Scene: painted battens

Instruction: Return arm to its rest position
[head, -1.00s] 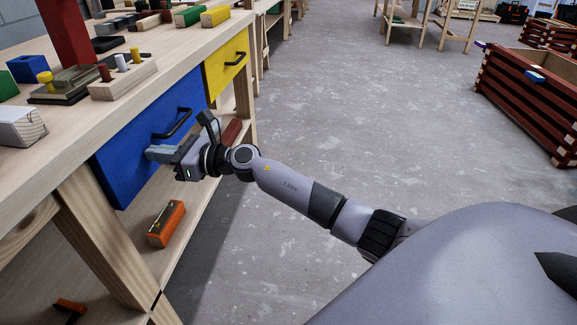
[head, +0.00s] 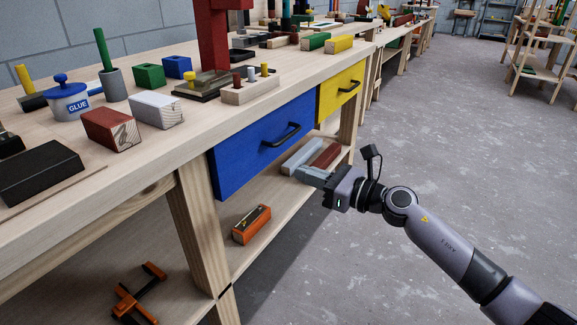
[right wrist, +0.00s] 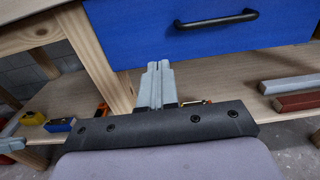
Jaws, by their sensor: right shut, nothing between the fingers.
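My right gripper (head: 313,174) is shut and empty. In the head view it is in front of the workbench, below and to the right of the blue drawer (head: 245,150), and apart from the drawer's black handle (head: 282,135). In the right wrist view the two grey fingers (right wrist: 156,84) lie together, with the blue drawer (right wrist: 200,28) and its handle (right wrist: 217,19) above and beyond them. My left gripper is in neither view.
The workbench top (head: 165,170) holds a glue pot (head: 69,100), painted battens (head: 110,129) and a pegged block (head: 250,88). A yellow drawer (head: 340,92) is beside the blue one.

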